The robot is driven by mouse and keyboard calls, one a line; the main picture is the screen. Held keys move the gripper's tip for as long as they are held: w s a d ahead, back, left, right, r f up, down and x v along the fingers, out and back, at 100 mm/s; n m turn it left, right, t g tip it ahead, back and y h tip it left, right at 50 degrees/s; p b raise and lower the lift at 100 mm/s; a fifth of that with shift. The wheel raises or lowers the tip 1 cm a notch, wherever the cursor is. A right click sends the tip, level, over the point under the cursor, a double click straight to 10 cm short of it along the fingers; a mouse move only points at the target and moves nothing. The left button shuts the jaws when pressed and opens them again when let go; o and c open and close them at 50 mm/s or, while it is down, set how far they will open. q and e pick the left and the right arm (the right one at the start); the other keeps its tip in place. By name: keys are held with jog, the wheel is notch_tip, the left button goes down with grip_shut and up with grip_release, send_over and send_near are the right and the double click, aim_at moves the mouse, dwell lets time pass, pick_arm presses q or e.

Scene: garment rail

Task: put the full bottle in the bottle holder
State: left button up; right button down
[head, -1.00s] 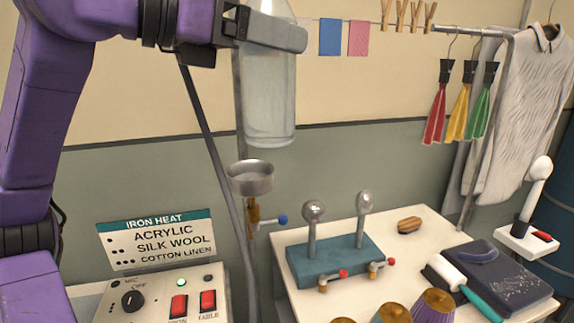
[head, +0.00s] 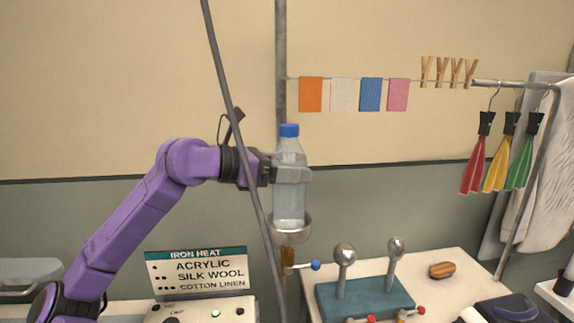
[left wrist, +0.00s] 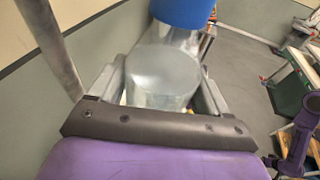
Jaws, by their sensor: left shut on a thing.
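The full bottle (head: 289,200) is clear with a blue cap and stands upright in the head view. My left gripper (head: 292,174) is shut around its upper part, below the cap. The bottle's base is at the metal cup of the bottle holder (head: 291,233), seemingly inside its rim; whether it rests on the cup's floor is hidden. In the left wrist view the bottle (left wrist: 163,78) lies between the fingers, with its blue cap at the top edge. My right gripper is not in view.
A grey pole (head: 281,60) rises behind the bottle, and a thin slanted rod (head: 233,110) passes in front of my left arm. A valve with a blue knob (head: 315,265) sits below the cup. A teal block with two metal balls (head: 365,298) stands on the white table to the right.

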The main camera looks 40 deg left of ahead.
pick_arm(q)
jog(key=shift+w+f, duration=0.25)
jog(key=shift+f, duration=0.35)
jog(key=shift+s+f, duration=0.1)
jog(key=o, duration=1.2)
jog(key=shift+b, duration=0.3)
jog(key=shift+c, duration=0.2)
jog(key=o, duration=0.4)
jog(key=shift+c, duration=0.2)
jog(key=b+v, duration=0.4)
jog(key=v, duration=0.8)
